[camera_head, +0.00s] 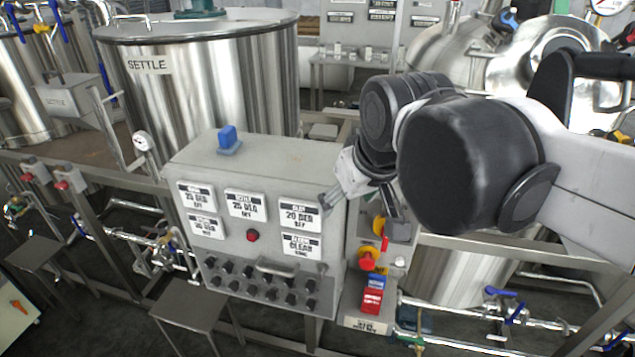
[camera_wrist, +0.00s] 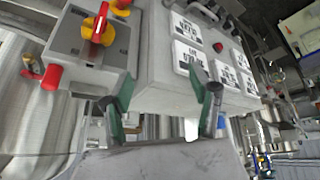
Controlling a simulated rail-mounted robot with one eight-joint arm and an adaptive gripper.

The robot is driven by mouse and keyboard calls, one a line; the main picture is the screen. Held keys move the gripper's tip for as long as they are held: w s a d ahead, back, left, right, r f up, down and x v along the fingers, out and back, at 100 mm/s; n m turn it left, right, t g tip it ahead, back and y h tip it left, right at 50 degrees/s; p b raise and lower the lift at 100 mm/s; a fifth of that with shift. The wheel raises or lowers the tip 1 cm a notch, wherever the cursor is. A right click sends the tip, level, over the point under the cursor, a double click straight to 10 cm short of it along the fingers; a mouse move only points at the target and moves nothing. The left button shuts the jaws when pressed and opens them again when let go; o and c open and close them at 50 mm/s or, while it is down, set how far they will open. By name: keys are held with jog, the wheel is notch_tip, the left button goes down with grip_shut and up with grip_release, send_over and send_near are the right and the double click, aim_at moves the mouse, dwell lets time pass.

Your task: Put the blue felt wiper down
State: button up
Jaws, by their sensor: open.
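A blue piece (camera_head: 228,139) with a flat base and an upright grip stands on top of the grey control box; it looks like the felt wiper. It stands upright and nothing touches it. My gripper (camera_head: 362,205) is to the right of it, in front of the box's right end, apart from the wiper. In the wrist view, my gripper (camera_wrist: 165,98) has its two green-padded fingers spread, with nothing between them.
The grey control box (camera_head: 262,166) carries white label plates and several black knobs. A red and yellow switch (camera_head: 368,259) sits to its right, above a holder with blue and red blocks (camera_head: 373,295). The SETTLE tank (camera_head: 215,85) stands behind. The box top around the wiper is clear.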

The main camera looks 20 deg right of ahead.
jog(key=s+d+f+m+t, duration=0.1)
jog(key=s+d+f+m, duration=0.1)
jog(key=s+f, duration=0.3)
jog(key=shift+s+f, duration=0.3)
jog(key=shift+f, duration=0.5)
notch_tip(320, 180, down, 10)
jog(key=b, duration=1)
jog(key=shift+o, duration=0.4)
